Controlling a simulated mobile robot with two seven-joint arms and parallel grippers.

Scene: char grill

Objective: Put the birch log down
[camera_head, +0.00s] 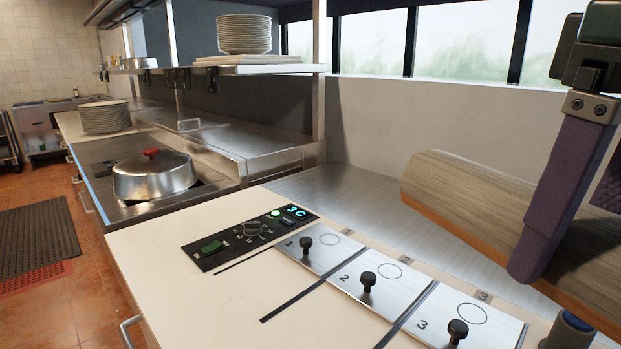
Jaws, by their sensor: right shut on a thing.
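The birch log (462,200) is a thick pale-brown piece with streaked grain and an orange-brown lower edge. It lies slanted across the right side of the head view and runs out of the picture at the right. My right gripper (560,198) is shut on the log, with one long purple finger across its near side. The other finger is mostly hidden or cut off at the right edge. I cannot tell whether the log's underside touches the steel surface (345,192) behind the counter. My left gripper is not in view.
The pale counter (165,250) carries a control panel (250,236) and numbered metal lids (350,279) with black knobs. A dark-topped object (570,330) stands at bottom right, close to the log. A lidded pot (153,178) sits on the stove at left; plates (244,35) stand on a shelf.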

